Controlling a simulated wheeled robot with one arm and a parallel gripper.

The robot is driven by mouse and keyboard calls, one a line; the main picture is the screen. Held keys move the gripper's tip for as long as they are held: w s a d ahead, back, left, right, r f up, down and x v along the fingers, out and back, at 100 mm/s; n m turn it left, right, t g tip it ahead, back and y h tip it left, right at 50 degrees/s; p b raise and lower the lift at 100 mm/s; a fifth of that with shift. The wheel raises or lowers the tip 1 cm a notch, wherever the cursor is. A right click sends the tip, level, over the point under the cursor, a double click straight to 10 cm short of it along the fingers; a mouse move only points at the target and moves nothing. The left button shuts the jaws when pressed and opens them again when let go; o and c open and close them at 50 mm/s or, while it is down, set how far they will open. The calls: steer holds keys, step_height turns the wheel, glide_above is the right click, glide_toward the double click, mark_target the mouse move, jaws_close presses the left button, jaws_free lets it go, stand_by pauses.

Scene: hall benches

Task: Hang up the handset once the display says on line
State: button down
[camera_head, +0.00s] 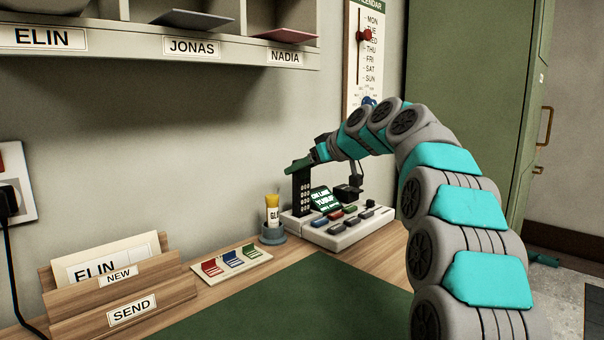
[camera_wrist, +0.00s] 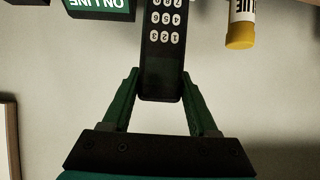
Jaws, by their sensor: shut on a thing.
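The black handset (camera_head: 302,192) with a white-marked keypad is upright at the left end of the pale phone base (camera_head: 345,236). Whether its lower end touches the base I cannot tell. My gripper (camera_head: 299,166) is shut on the handset's upper end. In the wrist view the green fingers of my gripper (camera_wrist: 160,92) lie on both sides of the handset (camera_wrist: 163,60). The display (camera_head: 323,200) is lit green and its top line reads ON LINE; the smaller text is hard to read. It also shows upside down in the wrist view (camera_wrist: 101,6). A black stand (camera_head: 350,191) rises behind the keys.
A yellow glue stick (camera_head: 272,211) stands in a round cup (camera_head: 272,236) just left of the phone. A card with coloured pieces (camera_head: 231,264) and a wooden letter holder (camera_head: 125,290) are further left. A shelf (camera_head: 125,44) hangs above. The green mat (camera_head: 300,305) is clear.

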steer(key=shift+f, duration=0.8)
steer(key=shift+c, duration=0.9)
jaws_free()
steer(key=b+v, duration=0.1)
steer(key=v, duration=1.1)
steer(key=shift+s+d, duration=0.1)
steer(key=shift+d, duration=0.05)
